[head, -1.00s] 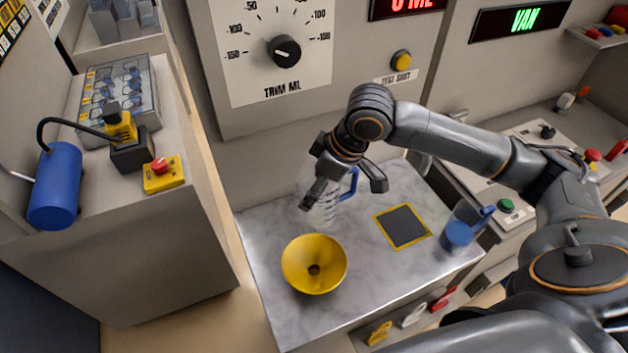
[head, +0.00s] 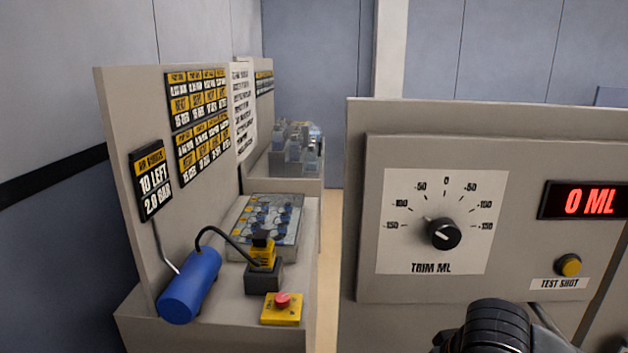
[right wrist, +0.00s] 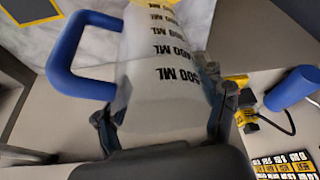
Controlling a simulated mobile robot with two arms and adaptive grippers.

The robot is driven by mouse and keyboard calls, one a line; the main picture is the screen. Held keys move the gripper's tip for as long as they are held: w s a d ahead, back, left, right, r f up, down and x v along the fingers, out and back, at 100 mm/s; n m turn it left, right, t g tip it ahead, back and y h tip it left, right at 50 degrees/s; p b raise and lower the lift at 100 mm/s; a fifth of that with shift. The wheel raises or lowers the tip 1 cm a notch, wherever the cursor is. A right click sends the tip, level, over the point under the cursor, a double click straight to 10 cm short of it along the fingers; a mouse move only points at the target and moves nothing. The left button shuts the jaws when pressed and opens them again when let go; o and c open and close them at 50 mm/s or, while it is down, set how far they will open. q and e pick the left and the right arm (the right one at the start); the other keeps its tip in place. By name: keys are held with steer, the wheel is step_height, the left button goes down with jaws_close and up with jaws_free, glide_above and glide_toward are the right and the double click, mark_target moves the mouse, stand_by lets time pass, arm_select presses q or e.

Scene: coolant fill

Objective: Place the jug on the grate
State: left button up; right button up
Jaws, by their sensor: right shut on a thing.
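The jug (right wrist: 155,75) is clear with black ML markings and a blue handle (right wrist: 65,55). In the right wrist view it lies between the fingers of my right gripper (right wrist: 165,115), which is shut on its body. The handle is on the left. I cannot tell whether the jug's base touches the counter. The grate (right wrist: 30,10), a dark square with a yellow border, shows partly at the top left, apart from the jug. My left gripper is in no view.
Marble counter (right wrist: 105,35) lies behind the jug. In the head view, a side bench holds a blue cylinder (head: 188,285), a yellow-black fitting (head: 263,262) and a red button on a yellow box (head: 282,308). The trim dial panel (head: 443,233) stands at the right.

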steer(key=shift+w+a+r+m+h, duration=0.1)
steer(key=shift+w+m+h, duration=0.2)
steer(key=shift+m, duration=0.5)
